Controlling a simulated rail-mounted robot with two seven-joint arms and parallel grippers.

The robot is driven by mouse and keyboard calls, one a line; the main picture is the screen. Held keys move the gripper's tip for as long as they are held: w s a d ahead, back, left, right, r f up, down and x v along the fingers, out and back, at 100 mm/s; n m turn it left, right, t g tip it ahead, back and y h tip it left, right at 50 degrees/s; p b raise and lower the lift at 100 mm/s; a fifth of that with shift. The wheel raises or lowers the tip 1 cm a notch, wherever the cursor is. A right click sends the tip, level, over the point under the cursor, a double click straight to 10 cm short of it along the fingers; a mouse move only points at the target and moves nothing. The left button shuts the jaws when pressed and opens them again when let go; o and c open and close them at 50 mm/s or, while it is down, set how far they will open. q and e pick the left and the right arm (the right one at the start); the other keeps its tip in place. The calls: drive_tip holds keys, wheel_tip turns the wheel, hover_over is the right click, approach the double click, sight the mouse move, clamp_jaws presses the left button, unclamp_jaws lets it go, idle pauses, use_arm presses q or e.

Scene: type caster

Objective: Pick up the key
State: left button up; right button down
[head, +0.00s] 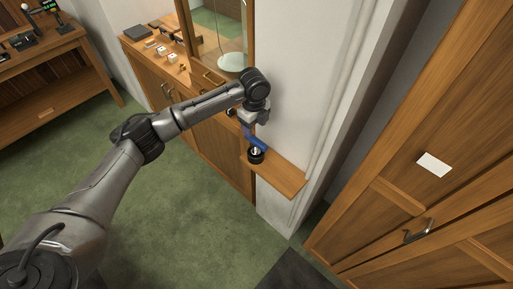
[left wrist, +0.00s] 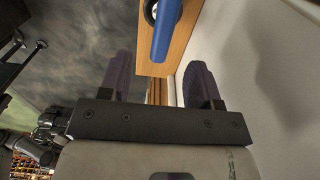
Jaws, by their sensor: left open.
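A blue bar-like thing (head: 257,140), which seems to be the key or its handle, is at the small wooden shelf by the wall. Its lower part is beside a dark round piece (head: 256,156) on the shelf. In the left wrist view the blue bar (left wrist: 167,28) reaches down toward the gap between my fingertips. My left gripper (head: 249,124) is just above it in the head view. In the left wrist view the fingers (left wrist: 158,75) are spread apart with nothing clamped. Whether a finger touches the bar is unclear. My right gripper is not in view.
The wooden shelf (head: 285,180) juts out beside a white wall (head: 305,100). A wooden cabinet (head: 222,150) with small items and a glass-fronted case stands left of it. A wooden door (head: 445,110) with a handle is at the right. Green floor (head: 185,215) is open below.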

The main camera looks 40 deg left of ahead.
sight(256, 144)
use_arm(q)
drive_tip(key=shift+w+d+f, duration=0.1)
drive_tip(key=shift+w+f, duration=0.05)
drive_tip(key=shift+f, duration=2.6)
drive_tip(key=shift+w+d+f, duration=0.1)
drive_tip(key=shift+f, duration=2.65)
drive_tip(key=shift+c, duration=0.3)
clamp_jaws()
